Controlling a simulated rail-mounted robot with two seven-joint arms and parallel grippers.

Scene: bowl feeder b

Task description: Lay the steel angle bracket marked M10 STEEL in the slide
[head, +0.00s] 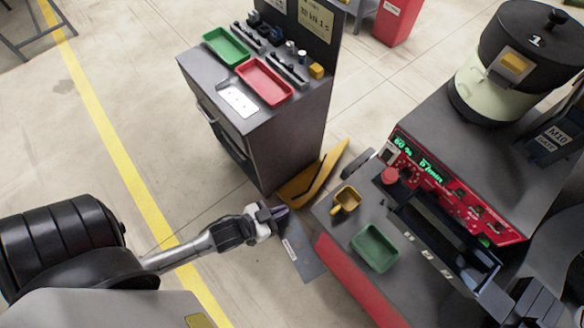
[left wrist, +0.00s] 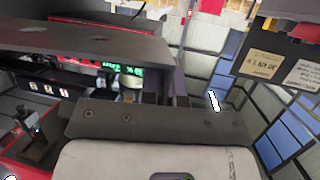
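My left gripper (head: 280,212) reaches in from the left and is shut on a flat grey steel bracket (head: 308,262) with a small white label too small to read. The bracket hangs over the floor, between the cabinet and the red-fronted machine. In the left wrist view the bracket (left wrist: 90,42) spans the upper left as a grey plate, beside the fingers (left wrist: 180,92). The slide seems to be the dark channel (head: 437,232) on the machine top, right of and apart from the bracket. My right gripper is not in view.
The machine's near deck holds a green tray (head: 376,246), a yellow scoop (head: 346,200) and a red button (head: 389,176). A bowl feeder marked 1 (head: 530,60) stands behind. A grey cabinet (head: 252,125) bears a green tray (head: 226,47) and a red tray (head: 264,82). Floor is free at left.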

